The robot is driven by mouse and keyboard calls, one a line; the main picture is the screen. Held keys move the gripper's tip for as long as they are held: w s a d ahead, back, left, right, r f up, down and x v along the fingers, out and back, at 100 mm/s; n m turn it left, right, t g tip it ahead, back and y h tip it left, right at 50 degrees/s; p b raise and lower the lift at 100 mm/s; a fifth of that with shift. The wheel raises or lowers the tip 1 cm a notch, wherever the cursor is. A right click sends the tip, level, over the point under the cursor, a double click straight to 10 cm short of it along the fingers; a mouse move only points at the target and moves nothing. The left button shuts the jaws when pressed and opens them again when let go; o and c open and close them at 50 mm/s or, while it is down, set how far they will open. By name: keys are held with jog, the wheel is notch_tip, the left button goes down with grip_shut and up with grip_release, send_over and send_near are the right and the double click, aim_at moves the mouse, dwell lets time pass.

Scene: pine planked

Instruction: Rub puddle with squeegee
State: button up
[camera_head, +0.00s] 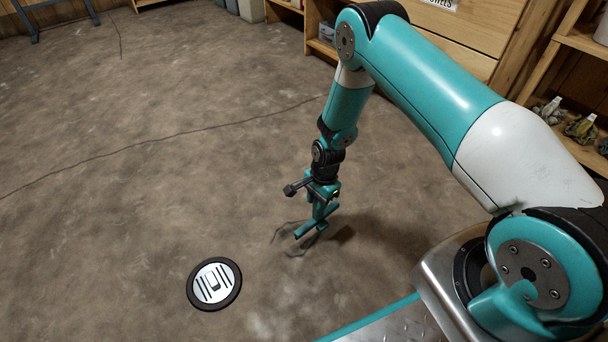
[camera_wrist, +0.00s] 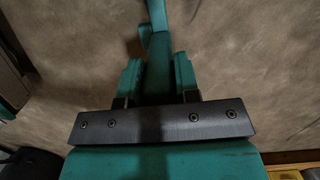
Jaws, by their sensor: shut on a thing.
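My gripper (camera_head: 322,190) is shut on the teal squeegee (camera_head: 314,226), held head down close to the floor. I cannot tell whether its head touches the floor. In the wrist view, the squeegee (camera_wrist: 157,55) runs up the picture from between the two teal fingers (camera_wrist: 157,80); its far end is cut off by the top edge. A faint, dark-edged patch (camera_head: 285,238) lies on the floor just left of the squeegee head. It may be the puddle, but its outline is unclear.
A round black-rimmed disc with a white striped face (camera_head: 214,284) lies on the floor at lower left. A wooden cabinet (camera_head: 470,35) and shelves (camera_head: 570,90) stand at right. A long crack (camera_head: 150,143) crosses the brown floor, which is open to the left.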

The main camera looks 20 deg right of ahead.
jog(key=shift+r+p, duration=0.8)
jog(key=shift+r, duration=0.45)
